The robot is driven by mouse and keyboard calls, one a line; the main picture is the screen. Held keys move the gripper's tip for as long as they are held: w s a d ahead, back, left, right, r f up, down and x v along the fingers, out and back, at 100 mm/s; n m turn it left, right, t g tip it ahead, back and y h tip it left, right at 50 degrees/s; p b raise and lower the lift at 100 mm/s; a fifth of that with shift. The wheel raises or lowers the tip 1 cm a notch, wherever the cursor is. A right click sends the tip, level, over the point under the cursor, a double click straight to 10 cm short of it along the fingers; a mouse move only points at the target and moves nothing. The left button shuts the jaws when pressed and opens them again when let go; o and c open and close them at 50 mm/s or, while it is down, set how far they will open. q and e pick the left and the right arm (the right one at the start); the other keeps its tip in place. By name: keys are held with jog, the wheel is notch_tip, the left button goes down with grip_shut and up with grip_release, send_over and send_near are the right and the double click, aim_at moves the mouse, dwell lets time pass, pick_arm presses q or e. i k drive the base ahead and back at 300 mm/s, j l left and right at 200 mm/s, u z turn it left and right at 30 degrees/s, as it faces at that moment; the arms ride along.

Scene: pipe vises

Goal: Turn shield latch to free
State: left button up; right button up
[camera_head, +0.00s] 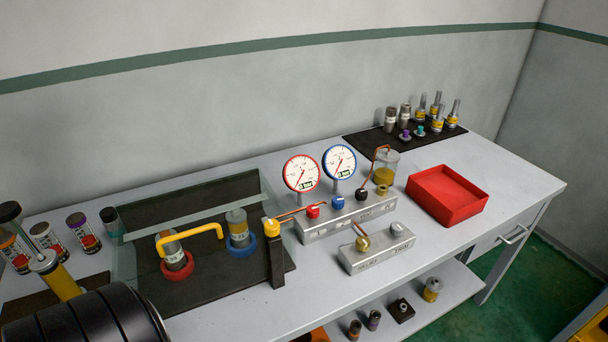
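A clear shield (190,213) with a pale top edge stands on a dark base plate at the left of the bench. It has a yellow bar handle (190,237). A dark post with a yellow knob (272,228), which looks like the shield latch, stands at the shield's right end. I cannot tell which way the latch is turned. Behind the shield are two cylinders, one in a red ring (176,266) and one in a blue ring (242,246). Neither gripper shows.
A manifold block (346,217) with red and blue gauges stands right of the post. A smaller block (376,250) is in front. A large black ribbed cylinder (90,318) fills the lower left corner.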

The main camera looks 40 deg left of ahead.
aim_at(271, 227)
jog(key=u, duration=1.5)
